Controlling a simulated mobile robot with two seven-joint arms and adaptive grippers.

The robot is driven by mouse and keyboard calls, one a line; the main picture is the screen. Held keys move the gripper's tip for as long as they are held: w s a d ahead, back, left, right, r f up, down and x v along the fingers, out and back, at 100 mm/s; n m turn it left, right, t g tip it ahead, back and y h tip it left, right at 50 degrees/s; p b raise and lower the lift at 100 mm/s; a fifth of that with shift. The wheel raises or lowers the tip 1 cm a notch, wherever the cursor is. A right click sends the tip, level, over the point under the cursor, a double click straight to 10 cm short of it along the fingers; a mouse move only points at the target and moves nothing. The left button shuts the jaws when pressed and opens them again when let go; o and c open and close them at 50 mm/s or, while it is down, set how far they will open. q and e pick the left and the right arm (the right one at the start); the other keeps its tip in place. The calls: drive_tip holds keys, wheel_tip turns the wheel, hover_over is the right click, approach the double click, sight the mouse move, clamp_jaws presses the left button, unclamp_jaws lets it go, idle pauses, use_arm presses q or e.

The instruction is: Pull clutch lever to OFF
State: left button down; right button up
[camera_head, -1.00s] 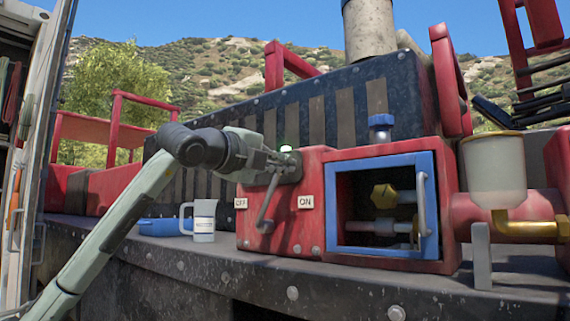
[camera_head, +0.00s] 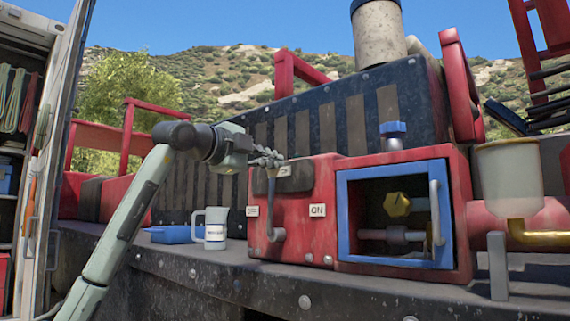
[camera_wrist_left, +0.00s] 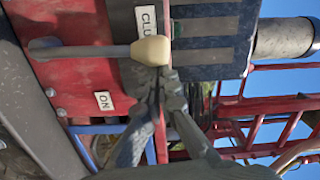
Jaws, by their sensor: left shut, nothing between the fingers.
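The clutch lever (camera_head: 271,202) is a thin grey rod on the front of the red control box (camera_head: 298,238). It stands almost upright, tilted slightly left, between the OFF label (camera_head: 252,211) and the ON label (camera_head: 317,210). In the wrist view its pale knob (camera_wrist_left: 150,50) and rod (camera_wrist_left: 80,50) show, with the ON label (camera_wrist_left: 103,101) to the side. My left gripper (camera_head: 278,157) is shut and empty at the lever's top. Its fingertips (camera_wrist_left: 158,72) lie against or very near the knob, on the ON side. My right gripper is out of view.
A blue-framed opening (camera_head: 343,210) with a brass fitting and a handle is right of the lever. A white mug (camera_head: 215,235) and a blue tray (camera_head: 172,234) stand on the ledge to the left. A dark grilled housing (camera_head: 345,115) rises behind.

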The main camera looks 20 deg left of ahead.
use_arm(q)
drive_tip(key=w+a+n+p, duration=0.2)
drive_tip(key=a+n, duration=0.4)
drive_tip(key=a, duration=0.3)
drive_tip(key=shift+w+f+n+p, duration=0.25)
drive_tip(key=shift+w+n+p, duration=0.05)
drive_tip(key=shift+w, duration=0.4)
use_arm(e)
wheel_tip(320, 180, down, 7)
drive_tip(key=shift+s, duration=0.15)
use_arm(q)
drive_tip(key=shift+a, duration=0.1)
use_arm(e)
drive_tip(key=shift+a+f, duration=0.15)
